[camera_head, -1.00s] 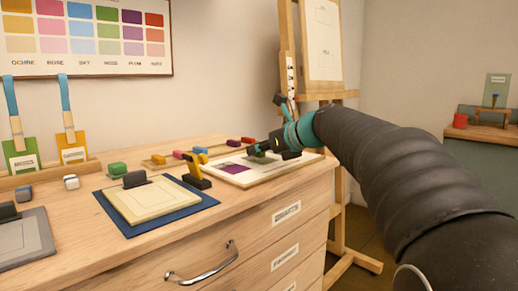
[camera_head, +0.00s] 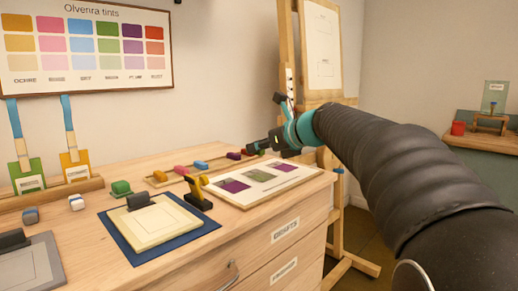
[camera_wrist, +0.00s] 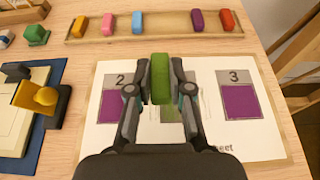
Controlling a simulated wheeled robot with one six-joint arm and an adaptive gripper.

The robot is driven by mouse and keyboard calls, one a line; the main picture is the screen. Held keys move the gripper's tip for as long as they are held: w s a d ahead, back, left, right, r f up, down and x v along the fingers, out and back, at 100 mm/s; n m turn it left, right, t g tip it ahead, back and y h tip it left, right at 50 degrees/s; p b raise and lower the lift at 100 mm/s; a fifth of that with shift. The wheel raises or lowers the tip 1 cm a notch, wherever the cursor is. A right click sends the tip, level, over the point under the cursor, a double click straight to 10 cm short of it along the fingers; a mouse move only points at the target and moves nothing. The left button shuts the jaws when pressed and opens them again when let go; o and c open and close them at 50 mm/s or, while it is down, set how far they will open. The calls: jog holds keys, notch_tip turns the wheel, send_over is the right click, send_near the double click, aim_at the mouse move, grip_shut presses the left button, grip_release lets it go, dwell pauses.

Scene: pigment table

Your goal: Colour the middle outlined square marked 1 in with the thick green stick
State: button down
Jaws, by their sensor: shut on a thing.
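My gripper (camera_wrist: 160,80) is shut on the thick green stick (camera_wrist: 161,85), above the white sheet (camera_wrist: 275,140). In the head view my gripper (camera_head: 262,147) is clear of the sheet (camera_head: 249,198). The square marked 2 (camera_wrist: 112,106) and the square marked 3 (camera_wrist: 240,102) are purple.
A wooden tray (camera_wrist: 168,30) beyond the sheet holds several coloured sticks, with a gap between blue and purple. A yellow-and-black tool (camera_wrist: 40,98) and a blue mat (camera_head: 119,233) with a cream block lie left of the sheet. An easel stands behind.

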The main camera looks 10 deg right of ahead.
send_over(266, 178)
jog(key=w+d, duration=0.2)
jog(key=shift+s+d+f, duration=0.15)
jog(key=shift+f, duration=0.05)
jog(key=shift+f+b, duration=2)
jog(key=shift+f, duration=0.55)
jog(key=shift+f+b, duration=0.45)
jog(key=shift+f, duration=0.45)
jog(key=shift+s+a, duration=0.85)
jog(key=shift+a, duration=0.3)
jog(key=shift+s+a+f, duration=0.1)
jog(key=shift+s+a, duration=0.7)
jog(key=shift+a, duration=0.3)
